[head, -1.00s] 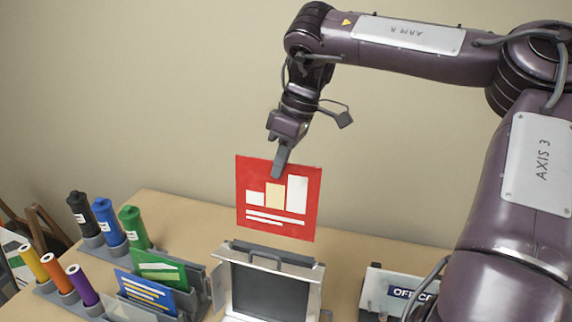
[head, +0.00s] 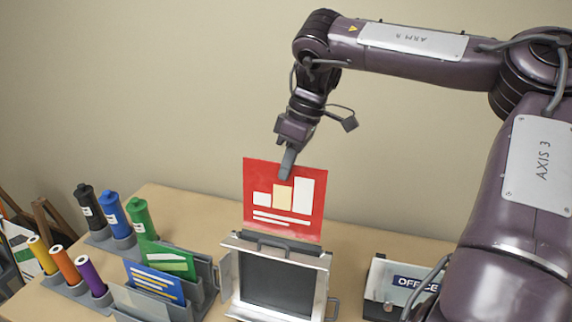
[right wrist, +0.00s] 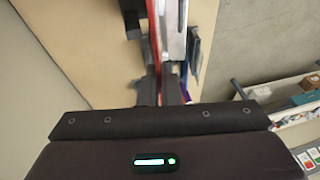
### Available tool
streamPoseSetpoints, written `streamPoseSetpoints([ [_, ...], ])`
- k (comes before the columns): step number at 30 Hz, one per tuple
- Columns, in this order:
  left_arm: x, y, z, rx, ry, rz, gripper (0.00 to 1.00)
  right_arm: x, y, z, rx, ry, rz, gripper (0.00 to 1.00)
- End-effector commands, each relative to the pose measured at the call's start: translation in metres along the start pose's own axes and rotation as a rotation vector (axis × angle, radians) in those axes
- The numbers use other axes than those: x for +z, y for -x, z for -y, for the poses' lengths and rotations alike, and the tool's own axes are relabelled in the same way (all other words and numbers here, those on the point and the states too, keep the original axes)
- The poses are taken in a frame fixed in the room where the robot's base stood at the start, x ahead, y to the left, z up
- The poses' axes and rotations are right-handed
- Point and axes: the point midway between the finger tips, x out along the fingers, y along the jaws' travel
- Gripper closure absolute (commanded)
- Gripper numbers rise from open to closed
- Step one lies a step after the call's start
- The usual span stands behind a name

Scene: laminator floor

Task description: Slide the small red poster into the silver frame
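The small red poster (head: 284,222) with white and cream bars stands upright above the desk. My right gripper (head: 287,172) is shut on its top edge. The silver frame (head: 230,285), with a dark panel, stands below the poster. The poster's bottom edge is at the frame's dark top slot and handle (head: 275,247); I cannot tell whether it is inside. In the right wrist view the poster shows edge-on as a thin red strip (right wrist: 157,30) running from between the fingers (right wrist: 162,88). My left gripper is not in view.
A grey holder with a green card (head: 168,260) and a blue card (head: 155,283) stands left of the frame. Several coloured cylinders stand further left, including a green one (head: 141,218). An "OFFICE" sign box (head: 400,278) stands to the right. Desk behind is clear.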

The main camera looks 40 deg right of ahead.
Motion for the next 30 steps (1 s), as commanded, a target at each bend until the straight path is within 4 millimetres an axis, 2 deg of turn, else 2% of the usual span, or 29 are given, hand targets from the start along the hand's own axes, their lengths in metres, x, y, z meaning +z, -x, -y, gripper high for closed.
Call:
streamPoseSetpoints([
  [4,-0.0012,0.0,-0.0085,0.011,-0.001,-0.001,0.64,-0.0002,0.0002,0.0002,0.0,0.001,0.0,1.0],
  [30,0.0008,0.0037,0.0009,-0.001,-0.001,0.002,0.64,0.0004,-0.0027,0.0011,-0.001,0.001,0.0,1.0],
])
